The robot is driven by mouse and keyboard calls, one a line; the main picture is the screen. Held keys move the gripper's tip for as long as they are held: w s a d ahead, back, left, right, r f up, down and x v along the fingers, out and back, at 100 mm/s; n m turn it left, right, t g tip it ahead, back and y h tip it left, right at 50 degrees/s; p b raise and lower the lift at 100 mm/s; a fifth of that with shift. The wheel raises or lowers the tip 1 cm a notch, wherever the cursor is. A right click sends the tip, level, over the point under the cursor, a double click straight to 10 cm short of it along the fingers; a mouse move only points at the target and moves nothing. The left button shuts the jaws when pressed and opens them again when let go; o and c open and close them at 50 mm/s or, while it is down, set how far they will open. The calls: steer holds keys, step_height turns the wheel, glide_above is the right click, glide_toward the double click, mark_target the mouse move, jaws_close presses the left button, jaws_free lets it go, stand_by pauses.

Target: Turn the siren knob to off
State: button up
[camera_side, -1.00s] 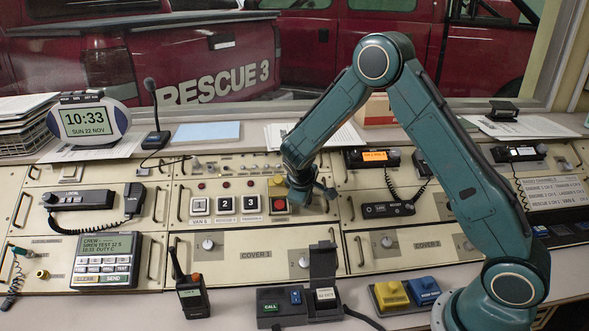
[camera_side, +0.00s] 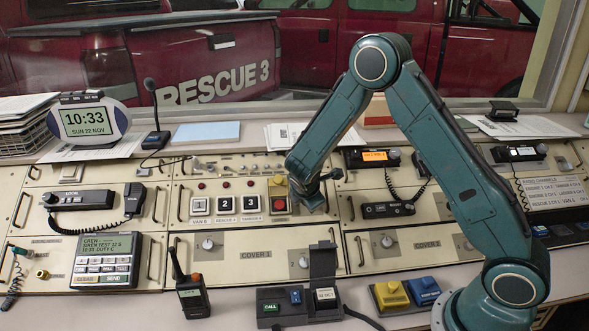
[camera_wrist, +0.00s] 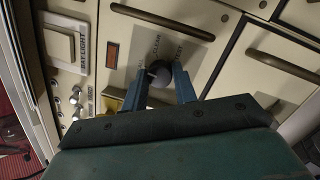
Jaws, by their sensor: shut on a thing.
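A round dark knob (camera_wrist: 159,72) with a pale mark on it sits on the cream console panel in the wrist view. In the side view my gripper (camera_side: 313,203) is down at the panel, right of the red button (camera_side: 280,204). There the knob is hidden behind my gripper.
A yellow piece (camera_wrist: 114,103) is close beside one finger. A light switch (camera_wrist: 62,43), an amber lamp (camera_wrist: 111,54) and toggles (camera_wrist: 76,98) are nearby. Dark bar handles (camera_wrist: 163,21) stick up around the knob.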

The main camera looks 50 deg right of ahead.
steer(key=n+t, duration=0.1)
steer(key=n, duration=0.5)
steer(key=shift+n, duration=0.4)
steer(key=n+t+y, duration=0.1)
steer(key=n, duration=0.6)
steer(key=shift+s+d, duration=0.1)
steer(key=o, duration=1)
steer(key=shift+r, duration=0.1)
steer(key=shift+v, duration=6.85)
steer(key=shift+s+d, duration=0.1)
steer(key=shift+s, duration=0.15)
